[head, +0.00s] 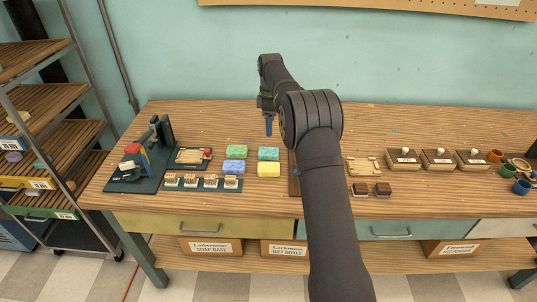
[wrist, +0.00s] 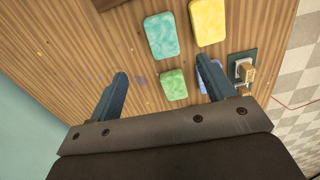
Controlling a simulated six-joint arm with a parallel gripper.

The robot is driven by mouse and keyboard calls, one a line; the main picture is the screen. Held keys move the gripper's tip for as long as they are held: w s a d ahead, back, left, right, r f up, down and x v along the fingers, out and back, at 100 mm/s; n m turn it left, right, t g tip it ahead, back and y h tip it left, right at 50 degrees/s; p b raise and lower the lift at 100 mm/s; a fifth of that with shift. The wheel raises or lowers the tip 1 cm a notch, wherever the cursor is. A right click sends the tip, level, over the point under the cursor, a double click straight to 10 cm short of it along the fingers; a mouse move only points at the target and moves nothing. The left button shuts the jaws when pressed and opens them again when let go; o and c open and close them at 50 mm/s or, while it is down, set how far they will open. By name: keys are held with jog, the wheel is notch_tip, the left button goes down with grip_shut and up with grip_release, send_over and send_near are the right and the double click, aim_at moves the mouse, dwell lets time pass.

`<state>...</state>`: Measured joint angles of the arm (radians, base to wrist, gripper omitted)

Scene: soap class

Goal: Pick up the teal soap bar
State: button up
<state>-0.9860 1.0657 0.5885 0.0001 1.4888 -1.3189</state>
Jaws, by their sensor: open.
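The teal soap bar (head: 268,154) lies flat on the wooden bench in the head view, at the back right of a group of soap bars. In the wrist view the teal soap bar (wrist: 161,36) is fully visible, beyond the fingertips and roughly between their lines. My gripper (head: 268,128) is above the bench, behind the teal bar in the head view. In the wrist view my gripper (wrist: 162,68) is open with blue fingers spread and nothing between them.
A green bar (head: 236,152) lies left of the teal bar, a yellow bar (head: 268,170) in front, and a blue bar (head: 233,169) at front left. A wooden tray (head: 193,157) and a row of stamps (head: 203,182) are further left. The bench behind the bars is clear.

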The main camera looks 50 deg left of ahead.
send_over(269, 151)
jog(key=f, duration=0.6)
jog(key=shift+w+f, duration=0.3)
jog(key=shift+f, duration=0.1)
jog(key=shift+s+f, duration=0.2)
jog(key=shift+f, duration=1.15)
jog(key=shift+s+f, duration=0.15)
jog(key=shift+f, duration=1.2)
jog(key=shift+c, duration=0.3)
jog(key=c, duration=1)
